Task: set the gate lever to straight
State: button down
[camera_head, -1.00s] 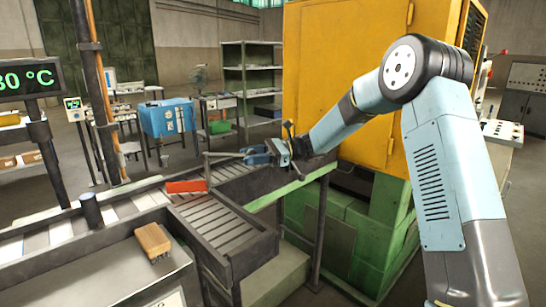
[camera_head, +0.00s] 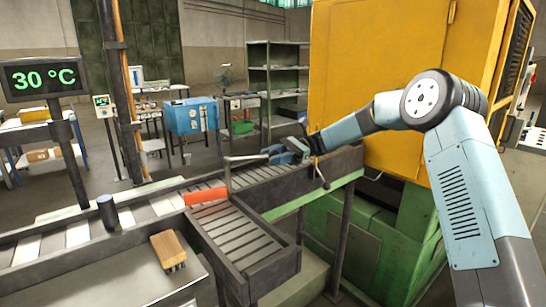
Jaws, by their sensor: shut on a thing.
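The gate lever (camera_head: 244,158) is a thin grey bar lying nearly level in the picture. Its left end meets a thin upright post (camera_head: 228,178) beside the conveyor. My gripper (camera_head: 272,156) is blue, reaches in from the right and is shut on the lever's right end. The exact contact at the fingertips is too small to see. The red gate flap (camera_head: 206,196) stands across the junction, at the upper end of the side roller chute (camera_head: 236,237). Its left end is near the front rail and its right end is at the post.
The main conveyor (camera_head: 137,214) runs from lower left towards the yellow furnace (camera_head: 375,80). A dark cylinder (camera_head: 107,212) stands at its front edge. A brown-topped brush (camera_head: 168,249) lies on the metal table (camera_head: 130,275). A display (camera_head: 45,80) reads 30 °C.

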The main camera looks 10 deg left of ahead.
jog(key=shift+s+f, duration=0.1)
jog(key=shift+f, duration=0.3)
jog(key=c, duration=0.9)
grip_release()
jog(key=shift+o, duration=0.8)
jog(key=shift+r, duration=0.15)
jog(key=v, duration=0.7)
jog(key=shift+w+d, duration=0.15)
jog(key=shift+w, duration=0.2)
jog(key=shift+c, duration=0.2)
